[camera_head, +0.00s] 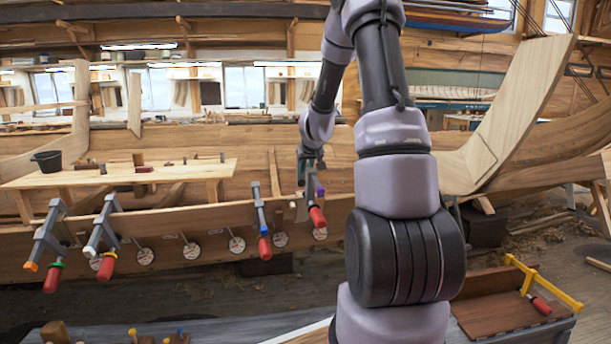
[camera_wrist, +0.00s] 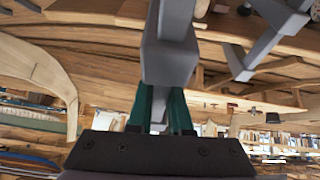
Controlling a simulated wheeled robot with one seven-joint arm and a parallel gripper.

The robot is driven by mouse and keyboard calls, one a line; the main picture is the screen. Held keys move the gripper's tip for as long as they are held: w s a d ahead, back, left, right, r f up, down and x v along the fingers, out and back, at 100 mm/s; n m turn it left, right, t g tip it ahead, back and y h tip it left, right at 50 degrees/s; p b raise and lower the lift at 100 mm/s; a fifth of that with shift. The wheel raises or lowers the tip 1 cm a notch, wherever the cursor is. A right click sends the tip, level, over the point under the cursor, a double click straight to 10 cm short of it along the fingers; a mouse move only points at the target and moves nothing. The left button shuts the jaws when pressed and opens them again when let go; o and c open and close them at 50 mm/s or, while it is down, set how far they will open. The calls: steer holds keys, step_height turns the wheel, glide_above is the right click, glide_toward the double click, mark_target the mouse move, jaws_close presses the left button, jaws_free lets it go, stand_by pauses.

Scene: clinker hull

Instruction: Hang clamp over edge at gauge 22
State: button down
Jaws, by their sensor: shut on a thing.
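The held clamp (camera_head: 315,211) is grey with a red handle and a purple piece. It hangs upright at the plank edge (camera_head: 200,213), just above the rightmost round white gauge (camera_head: 320,233). I cannot tell whether it rests on the edge. My gripper (camera_head: 311,165) is shut on its grey bar from above. In the wrist view the green fingers (camera_wrist: 162,108) close on the grey clamp bar (camera_wrist: 168,60). The gauge numbers are too small to read, so I cannot tell which is 22.
Other red-handled clamps hang on the same edge: one left of mine (camera_head: 262,222), two far left (camera_head: 103,238). Another clamp shows near mine in the wrist view (camera_wrist: 262,38). A plank bench (camera_head: 120,175) with a black bucket (camera_head: 47,161) stands behind. A yellow clamp (camera_head: 545,285) is at right.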

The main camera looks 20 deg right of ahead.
steer(key=shift+s+a+r, duration=0.1)
steer(key=shift+s+r, duration=0.2)
steer(key=shift+r, duration=0.6)
steer(key=shift+s+a+r, duration=0.1)
steer(key=shift+s+r, duration=0.25)
steer(key=shift+r, duration=0.55)
steer(key=shift+s+a+r, duration=0.1)
steer(key=shift+s+r, duration=0.2)
steer(key=shift+r, duration=0.6)
